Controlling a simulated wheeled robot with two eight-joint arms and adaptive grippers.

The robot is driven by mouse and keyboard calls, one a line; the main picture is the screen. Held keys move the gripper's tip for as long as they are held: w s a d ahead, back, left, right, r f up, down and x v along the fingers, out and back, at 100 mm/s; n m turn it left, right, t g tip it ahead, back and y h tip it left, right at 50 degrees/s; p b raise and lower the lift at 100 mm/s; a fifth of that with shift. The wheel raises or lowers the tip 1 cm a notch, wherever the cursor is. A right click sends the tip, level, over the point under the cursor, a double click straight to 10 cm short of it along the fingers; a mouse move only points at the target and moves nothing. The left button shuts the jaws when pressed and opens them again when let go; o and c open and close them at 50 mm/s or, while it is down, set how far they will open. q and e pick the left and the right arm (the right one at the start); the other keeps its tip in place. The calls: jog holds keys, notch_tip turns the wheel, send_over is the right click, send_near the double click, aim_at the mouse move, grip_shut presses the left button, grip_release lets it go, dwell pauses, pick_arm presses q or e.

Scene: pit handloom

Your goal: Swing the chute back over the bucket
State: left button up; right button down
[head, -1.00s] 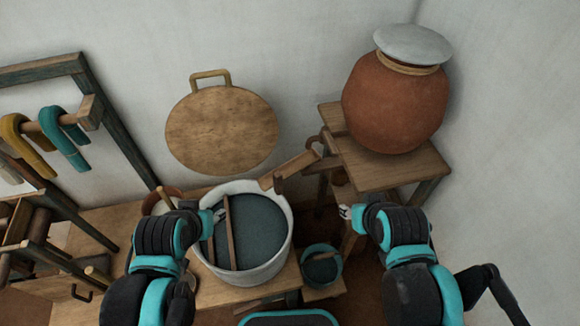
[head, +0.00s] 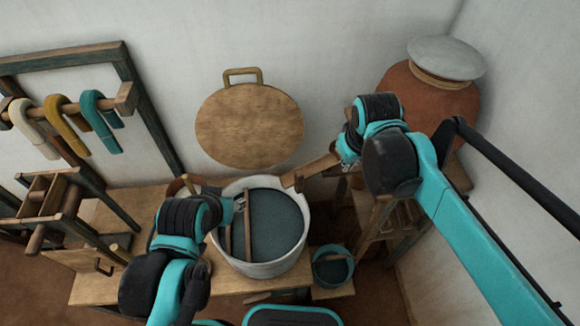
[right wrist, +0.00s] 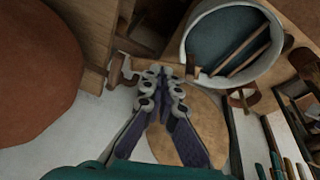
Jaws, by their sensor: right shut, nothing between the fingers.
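The chute (head: 312,172) is a short wooden trough. It runs from the jar stand towards the white vat (head: 309,225), and its free end is at the vat's back right rim. A small teal bucket (head: 347,277) stands to the right of the vat, with a wooden piece across it. My right gripper (head: 345,166) is at the stand end of the chute, partly hidden by its own wrist. In the right wrist view its fingers (right wrist: 166,76) are closed together and empty; I cannot tell whether they touch the chute. My left gripper (head: 239,203) is at the vat's left side by wooden sticks; its jaws are unclear.
A clay jar (head: 420,100) with a grey lid stands on a wooden stand at the right, partly behind my right arm. A round wooden board (head: 249,127) is against the back wall. A frame with coloured skeins (head: 66,115) is at the left.

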jog(key=w+a+n+g+h+p, duration=0.15)
jog(key=w+a+n, duration=0.25)
jog(key=w+a, duration=0.55)
jog(key=w+a+f+n+g+h+p, duration=0.1)
jog(key=w+a+f+n+g+p, duration=0.1)
jog(key=a+f, duration=0.5)
jog(key=a+n+g, duration=0.1)
jog(key=a+n, duration=0.1)
jog(key=a, duration=0.2)
jog(key=shift+w+a+f+p, duration=0.25)
jog(key=shift+w+f+p, duration=0.05)
jog(key=b, duration=0.3)
send_over(289, 183)
jog(key=f, duration=0.9)
jog(key=shift+w+a+f, duration=0.2)
jog(key=shift+a+f, duration=0.1)
jog(key=shift+f, duration=0.05)
jog(key=shift+s+d, duration=0.15)
jog(key=shift+d, duration=0.2)
